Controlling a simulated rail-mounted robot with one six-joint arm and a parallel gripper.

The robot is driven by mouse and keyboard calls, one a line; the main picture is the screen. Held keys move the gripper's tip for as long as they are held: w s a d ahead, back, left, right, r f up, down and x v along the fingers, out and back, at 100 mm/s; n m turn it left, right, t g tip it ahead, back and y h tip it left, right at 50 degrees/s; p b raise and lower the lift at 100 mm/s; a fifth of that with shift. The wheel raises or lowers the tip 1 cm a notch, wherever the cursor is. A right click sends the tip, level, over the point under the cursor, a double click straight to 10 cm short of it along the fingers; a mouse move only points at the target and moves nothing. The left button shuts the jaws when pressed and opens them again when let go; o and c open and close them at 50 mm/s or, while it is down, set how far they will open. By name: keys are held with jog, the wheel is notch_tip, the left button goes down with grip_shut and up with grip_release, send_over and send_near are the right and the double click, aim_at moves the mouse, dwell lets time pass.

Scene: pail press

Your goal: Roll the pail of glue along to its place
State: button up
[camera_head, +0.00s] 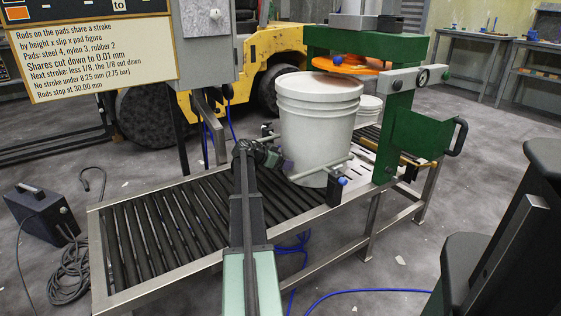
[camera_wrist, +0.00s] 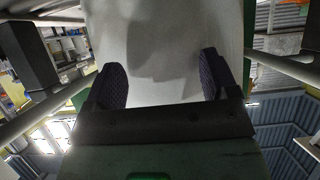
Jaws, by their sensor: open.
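A large white pail (camera_head: 318,120) stands upright with its lid on, at the far part of the roller conveyor (camera_head: 170,225), beside the green press (camera_head: 394,130). The press's orange plate (camera_head: 348,64) is at the pail's upper right and partly overlaps its lid in view. My gripper (camera_head: 272,158) is at the pail's lower left side. In the wrist view the pail (camera_wrist: 165,45) fills the middle, and my gripper's two dark finger pads (camera_wrist: 164,82) are spread apart in front of its wall. I cannot tell whether they touch it. The pail's far side is hidden.
Rods with blue knobs (camera_head: 342,181) stand close around the pail. A second, smaller white pail (camera_head: 368,110) shows behind it. A sign (camera_head: 88,50) and grey cabinet (camera_head: 195,50) hang at the left. The near rollers are bare.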

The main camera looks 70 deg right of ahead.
jog(key=shift+s+d, duration=0.75)
jog(key=shift+d, duration=0.3)
jog(key=shift+s+d, duration=0.8)
jog(key=shift+d, duration=0.3)
jog(key=shift+s+d, duration=0.75)
jog(key=shift+d, duration=0.55)
jog(key=shift+s+d, duration=0.75)
jog(key=shift+d, duration=0.25)
jog(key=shift+s+d, duration=0.8)
jog(key=shift+d, duration=0.25)
jog(key=shift+s+d, duration=0.75)
jog(key=shift+d, duration=0.4)
jog(key=shift+s+d, duration=0.5)
jog(key=shift+d, duration=0.1)
